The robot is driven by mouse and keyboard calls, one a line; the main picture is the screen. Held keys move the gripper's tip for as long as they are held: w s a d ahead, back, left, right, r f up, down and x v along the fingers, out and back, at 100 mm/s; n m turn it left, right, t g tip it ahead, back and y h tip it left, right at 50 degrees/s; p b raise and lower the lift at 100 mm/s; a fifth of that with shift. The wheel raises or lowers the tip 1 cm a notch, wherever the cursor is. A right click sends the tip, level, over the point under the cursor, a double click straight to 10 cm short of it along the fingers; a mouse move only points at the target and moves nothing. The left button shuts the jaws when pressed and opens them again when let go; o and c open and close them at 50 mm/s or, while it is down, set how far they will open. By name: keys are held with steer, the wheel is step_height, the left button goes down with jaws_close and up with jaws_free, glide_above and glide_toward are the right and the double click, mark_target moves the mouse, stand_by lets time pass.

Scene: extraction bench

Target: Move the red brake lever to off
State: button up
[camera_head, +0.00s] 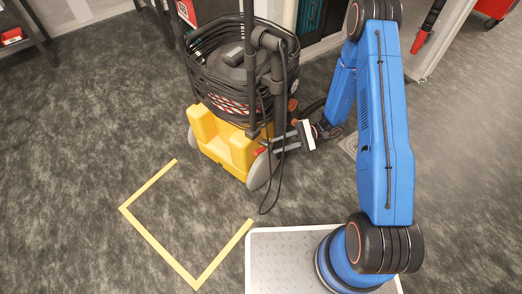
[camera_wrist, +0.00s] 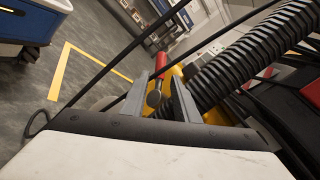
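The red brake lever (camera_head: 260,151) is low on the right side of the yellow-based extraction machine (camera_head: 218,137), near its grey wheel. In the wrist view the red lever (camera_wrist: 161,62) rises beside a dark round part, seen between the finger lines. My gripper (camera_head: 276,143) reaches in from the right, just beside the lever. In the wrist view my gripper (camera_wrist: 160,80) has its two grey fingers apart, with the lever showing in the gap. Nothing is visibly clamped. I cannot tell whether a finger touches the lever.
Coiled black hose (camera_head: 217,84) wraps the machine, and a thin black cable (camera_head: 269,190) hangs near my gripper. A ribbed hose (camera_wrist: 235,62) runs close on the right in the wrist view. Yellow floor tape (camera_head: 158,238) marks clear floor at front left.

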mark_target(265, 149)
steer(key=x, duration=0.8)
jaws_close()
